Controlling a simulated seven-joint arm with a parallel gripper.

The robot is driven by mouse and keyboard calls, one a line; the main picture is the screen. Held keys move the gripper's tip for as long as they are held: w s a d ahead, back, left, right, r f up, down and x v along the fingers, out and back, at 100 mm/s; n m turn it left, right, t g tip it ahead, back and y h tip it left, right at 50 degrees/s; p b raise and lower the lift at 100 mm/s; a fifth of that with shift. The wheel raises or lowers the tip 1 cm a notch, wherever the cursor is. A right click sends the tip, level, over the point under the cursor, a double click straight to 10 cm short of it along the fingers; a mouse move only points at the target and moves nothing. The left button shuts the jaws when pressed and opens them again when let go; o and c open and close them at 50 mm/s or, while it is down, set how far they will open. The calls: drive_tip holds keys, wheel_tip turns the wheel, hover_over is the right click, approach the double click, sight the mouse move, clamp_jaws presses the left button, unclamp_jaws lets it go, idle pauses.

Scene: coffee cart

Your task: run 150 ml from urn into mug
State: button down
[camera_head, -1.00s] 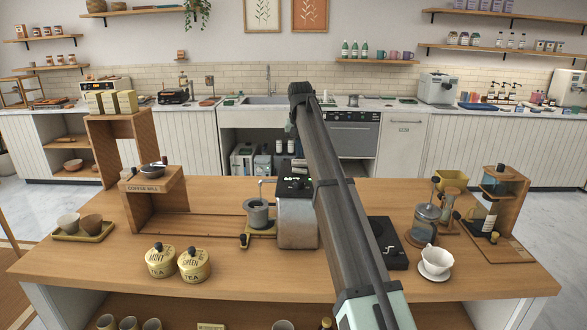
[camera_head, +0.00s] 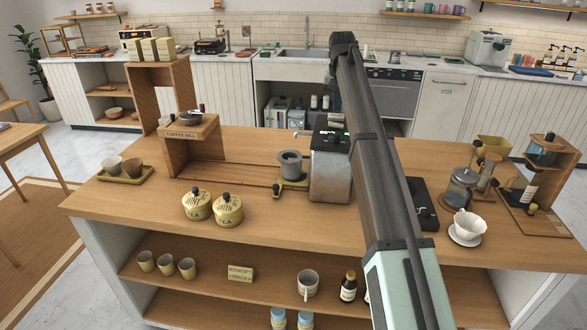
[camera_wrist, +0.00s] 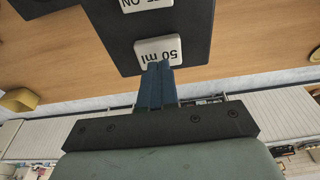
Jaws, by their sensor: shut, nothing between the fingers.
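The urn (camera_head: 330,172) is a metal box with a black top, standing mid-counter. A grey mug-like vessel (camera_head: 290,164) stands on a small base just left of it, by its spout. In the wrist view a black panel (camera_wrist: 200,30) carries a white key marked 50 ml (camera_wrist: 158,48) and another key (camera_wrist: 147,3), partly cut off, reading ON. My gripper (camera_wrist: 158,66) is shut and empty, its blue fingertips at the edge of the 50 ml key. I cannot tell whether they touch it. In the head view my arm hides the gripper.
Two tea tins (camera_head: 213,206) stand left in front of the urn. A black scale (camera_head: 423,205), a white cup on a saucer (camera_head: 467,227) and a glass press (camera_head: 460,188) stand right. Another mug (camera_head: 307,284) is on the shelf below. The counter's front middle is clear.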

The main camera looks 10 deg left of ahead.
drive_tip(key=shift+f, duration=0.85)
idle(0.9)
drive_tip(key=shift+r, duration=0.85)
drive_tip(key=shift+f, duration=0.95)
idle(1.5)
drive_tip(key=shift+r, duration=0.95)
drive_tip(key=shift+r, duration=0.1)
idle(1.4)
